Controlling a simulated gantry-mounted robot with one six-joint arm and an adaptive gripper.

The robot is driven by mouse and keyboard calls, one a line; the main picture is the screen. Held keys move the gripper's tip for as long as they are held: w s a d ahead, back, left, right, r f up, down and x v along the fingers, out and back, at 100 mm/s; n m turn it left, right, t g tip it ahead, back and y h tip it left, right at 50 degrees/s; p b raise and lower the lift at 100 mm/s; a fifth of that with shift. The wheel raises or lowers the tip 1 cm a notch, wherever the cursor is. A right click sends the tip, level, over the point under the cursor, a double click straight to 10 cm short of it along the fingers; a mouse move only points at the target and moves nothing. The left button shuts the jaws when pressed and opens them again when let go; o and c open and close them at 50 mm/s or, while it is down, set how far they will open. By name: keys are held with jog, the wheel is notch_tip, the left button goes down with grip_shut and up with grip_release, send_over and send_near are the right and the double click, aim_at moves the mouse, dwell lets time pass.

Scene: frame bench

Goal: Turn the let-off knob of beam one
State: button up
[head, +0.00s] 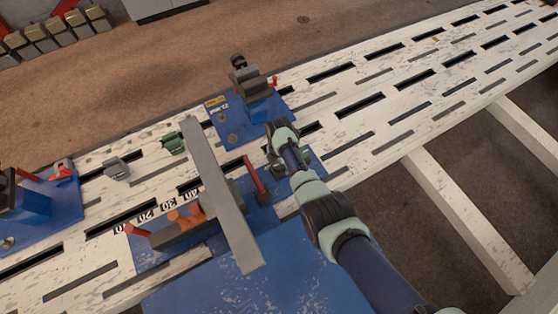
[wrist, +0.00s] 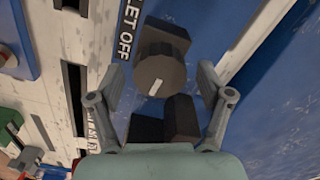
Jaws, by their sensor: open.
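In the wrist view, a dark round let-off knob (wrist: 160,80) with a short pale mark on its face lies between and slightly ahead of the fingertips. A black label reading LET OFF (wrist: 127,32) runs beside it on the left. My gripper (wrist: 161,78) is open, with one finger on each side of the knob and a visible gap at both sides. I cannot tell how deep the fingers reach. In the head view, my gripper (head: 272,157) is at the blue plates on the white slotted bench, and my wrist hides the knob.
A long grey bar (head: 220,195) lies just left of my gripper, with a red lever (head: 255,176) between them. A blue fixture (head: 240,117) stands behind. Another blue fixture (head: 32,205) is at far left. The white slotted bench (head: 400,100) is clear to the right.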

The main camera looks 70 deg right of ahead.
jog(key=c, duration=1.2)
jog(key=shift+o, duration=0.2)
jog(key=shift+m, duration=0.4)
jog(key=m, duration=0.3)
jog(key=shift+r+m+p, duration=0.1)
jog(key=shift+m+p, duration=0.2)
jog(key=shift+p, duration=0.05)
jog(key=m, duration=0.4)
jog(key=shift+m, duration=0.3)
jog(key=m, duration=0.4)
jog(key=shift+p, duration=0.35)
jog(key=shift+m, duration=1.9)
